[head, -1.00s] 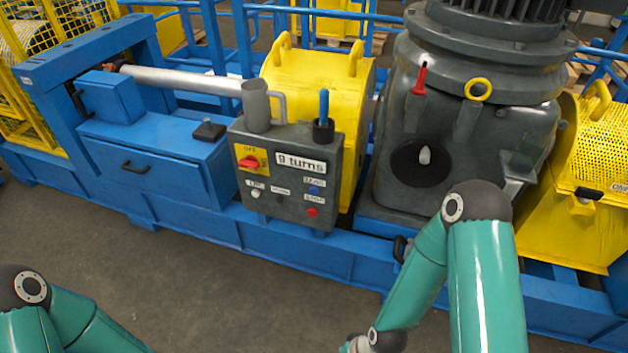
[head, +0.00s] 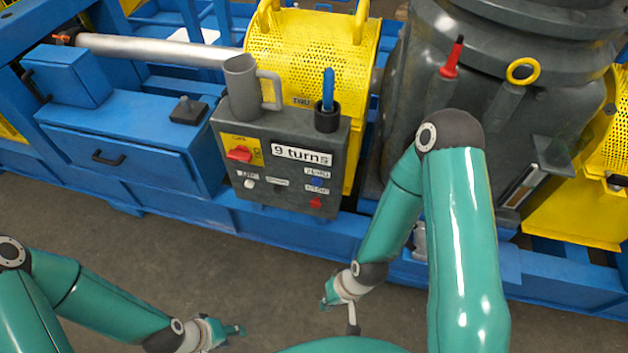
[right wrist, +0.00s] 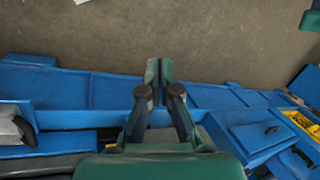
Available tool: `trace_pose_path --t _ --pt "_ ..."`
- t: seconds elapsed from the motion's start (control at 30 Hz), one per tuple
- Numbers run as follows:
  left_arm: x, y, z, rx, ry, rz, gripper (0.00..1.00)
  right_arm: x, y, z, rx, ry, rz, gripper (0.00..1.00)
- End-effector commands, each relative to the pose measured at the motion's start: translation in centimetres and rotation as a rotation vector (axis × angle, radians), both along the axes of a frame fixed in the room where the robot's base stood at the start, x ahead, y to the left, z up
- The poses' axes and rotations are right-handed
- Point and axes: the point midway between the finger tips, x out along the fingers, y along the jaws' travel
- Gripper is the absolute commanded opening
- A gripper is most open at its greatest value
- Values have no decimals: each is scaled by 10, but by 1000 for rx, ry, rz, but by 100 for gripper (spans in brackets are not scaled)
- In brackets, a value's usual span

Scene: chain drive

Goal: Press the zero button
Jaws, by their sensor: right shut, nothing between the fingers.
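The grey control box (head: 232,126) stands at the middle of the head view. Its front carries a "9 turns" sign, a red rotary switch on yellow (head: 239,154), a white button (head: 249,184), a blue button (head: 317,182) and a red button (head: 316,203). The small labels are hard to read; the one above the blue button looks like "ZERO". My right gripper (head: 338,291) is below and in front of the box, apart from it. In the right wrist view its fingers (right wrist: 159,72) are shut and empty. My left gripper (head: 228,333) is low over the floor; its jaws are unclear.
A grey mug (head: 240,85) and a black cup with a blue-handled tool (head: 328,90) stand on the box. A blue drawer unit (head: 120,150) is left of it. A dark grey housing (head: 425,75) is right. The floor (head: 150,245) in front is clear.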

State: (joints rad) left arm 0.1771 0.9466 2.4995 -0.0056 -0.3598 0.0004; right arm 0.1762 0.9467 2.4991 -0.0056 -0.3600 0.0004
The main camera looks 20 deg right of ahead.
Motion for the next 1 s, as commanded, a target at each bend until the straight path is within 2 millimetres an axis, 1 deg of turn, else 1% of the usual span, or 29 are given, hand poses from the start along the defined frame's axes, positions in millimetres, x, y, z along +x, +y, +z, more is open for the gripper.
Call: trace_pose_path --t 0.17,0.27,0.33,0.37,0.47,0.53,0.63,0.7,0.83,0.9,1.0 --pt "0 0 -5 0 -1 -1 40 4 -1 -3 -2 -8 -17 0" --pt "0 0 -20 0 -1 -1 40 17 -3 -11 -9 -32 -74 0" --pt "0 0 -37 0 -1 -1 40 34 -7 -18 -14 -63 -146 0" --pt "0 0 -46 0 -1 -1 40 42 -8 -22 -14 -78 -186 0" --pt "0 0 -81 0 -1 -1 40 76 -11 -31 -1 -149 -359 0" --pt "0 0 -109 0 -1 -1 40 103 -12 -34 29 -208 -505 0" --pt "0 0 -150 0 0 0 40 140 -13 -30 111 -297 -726 0" --pt "0 0 -178 0 0 0 40 162 -13 -23 193 -352 -878 0" --pt "0 0 -221 0 -1 0 40 191 -14 -4 380 -428 -1124 0" --pt "0 0 -240 0 -1 0 40 200 -14 7 484 -453 -1230 0" --pt "0 0 -259 0 -1 0 40 209 -15 22 612 -471 -1342 0"
